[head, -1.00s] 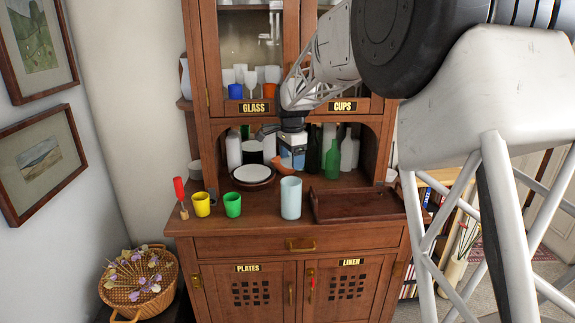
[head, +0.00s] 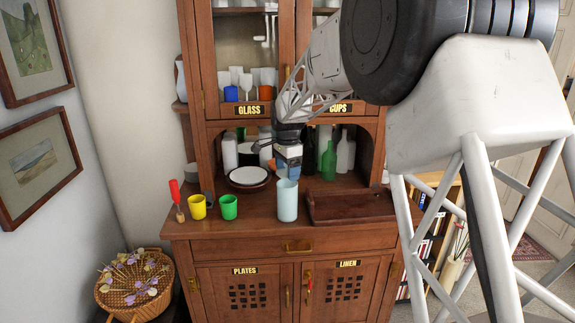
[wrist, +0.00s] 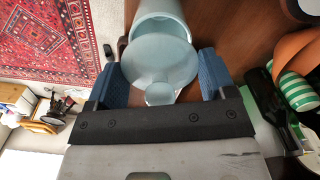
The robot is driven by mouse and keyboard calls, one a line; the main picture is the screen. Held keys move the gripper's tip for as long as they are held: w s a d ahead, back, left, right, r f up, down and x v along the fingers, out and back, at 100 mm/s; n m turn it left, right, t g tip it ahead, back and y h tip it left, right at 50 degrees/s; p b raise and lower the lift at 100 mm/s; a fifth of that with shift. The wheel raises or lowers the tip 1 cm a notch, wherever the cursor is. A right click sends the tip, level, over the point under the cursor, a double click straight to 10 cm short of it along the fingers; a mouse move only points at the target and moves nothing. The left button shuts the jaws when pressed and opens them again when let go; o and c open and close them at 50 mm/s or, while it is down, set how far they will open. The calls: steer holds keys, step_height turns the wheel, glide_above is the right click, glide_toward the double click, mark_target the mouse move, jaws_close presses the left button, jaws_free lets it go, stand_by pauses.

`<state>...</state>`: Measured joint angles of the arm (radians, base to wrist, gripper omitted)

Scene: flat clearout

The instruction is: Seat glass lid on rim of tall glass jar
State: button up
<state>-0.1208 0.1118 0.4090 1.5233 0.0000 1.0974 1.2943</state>
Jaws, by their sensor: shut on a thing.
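The tall glass jar (head: 288,204) is pale blue and stands upright near the front edge of the cabinet's counter. My gripper (head: 288,165) is just above the jar's top in the head view. In the wrist view, my gripper (wrist: 160,80) has its blue fingers on either side of the pale glass lid (wrist: 160,58) and is shut on it. The lid's round knob (wrist: 160,94) points towards the wrist. The jar (wrist: 159,15) lies beyond the lid, partly covered by it. I cannot tell whether the lid touches the rim.
A green cup (head: 229,207) and a yellow cup (head: 198,207) stand left of the jar, with a red-handled tool (head: 176,198) beyond them. A wooden tray (head: 350,207) is close on the right. A white plate (head: 248,175) and several bottles stand behind.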

steer(key=shift+f, duration=0.85)
steer(key=shift+f, duration=0.95)
stand_by(1.2)
stand_by(1.4)
steer(key=o, duration=0.9)
steer(key=shift+r, duration=0.1)
steer(key=shift+r, duration=3.8)
